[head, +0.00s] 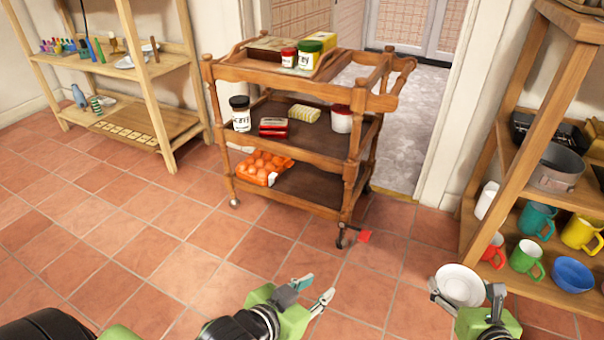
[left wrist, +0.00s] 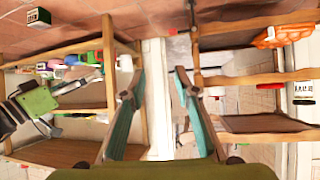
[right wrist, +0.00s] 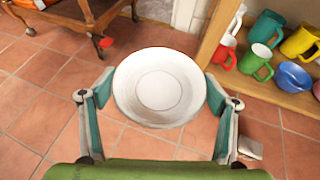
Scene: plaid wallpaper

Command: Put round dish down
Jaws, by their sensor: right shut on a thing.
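The round dish (head: 461,285) is white and shallow. My right gripper (head: 466,292) is shut on it and holds it above the tiled floor, left of the right-hand shelf. In the right wrist view the dish (right wrist: 160,88) sits between the two fingers, its inside facing the camera. My left gripper (head: 312,287) is open and empty in front of the trolley; the left wrist view shows its two fingers (left wrist: 157,105) apart with nothing between them.
A wooden trolley (head: 290,82) with jars, boxes and an orange egg tray stands ahead. A wooden shelf (head: 550,293) at right holds mugs, a blue bowl (head: 572,275) and a round pan (head: 558,168). Another shelf (head: 150,72) stands at left. Floor between is clear.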

